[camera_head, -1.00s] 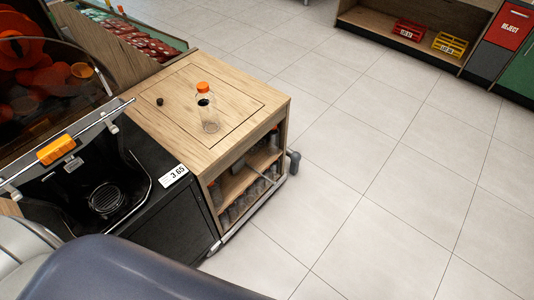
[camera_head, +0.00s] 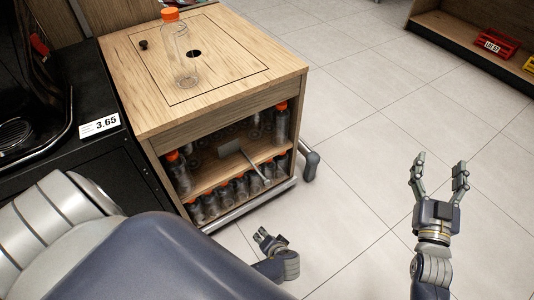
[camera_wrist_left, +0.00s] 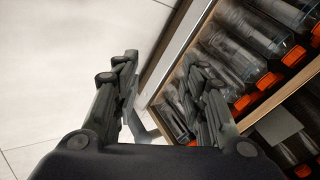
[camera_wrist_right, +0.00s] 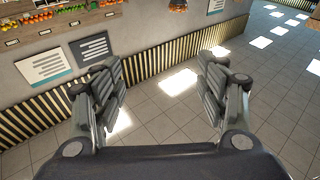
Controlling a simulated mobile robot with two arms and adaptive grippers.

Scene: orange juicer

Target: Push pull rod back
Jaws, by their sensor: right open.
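A thin grey rod (camera_head: 253,166) with a flat grey plate (camera_head: 229,146) at its inner end sticks out of the open front of the wooden cabinet (camera_head: 222,128); I take it for the pull rod. The plate also shows at the right of the left wrist view (camera_wrist_left: 278,125). My left gripper (camera_head: 266,236) is low in front of the cabinet, below and apart from the rod. Its fingers are spread and empty in the left wrist view (camera_wrist_left: 160,85). My right gripper (camera_head: 440,163) is open and empty over the floor at the right.
Orange-capped bottles (camera_head: 222,196) fill the cabinet's lower shelf. A clear bottle (camera_head: 183,60) stands on the top beside a hole. A dark grey handle (camera_head: 310,160) juts from the cabinet's right side. A black juicer base (camera_head: 105,165) stands at left. The floor (camera_head: 360,130) at right is free.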

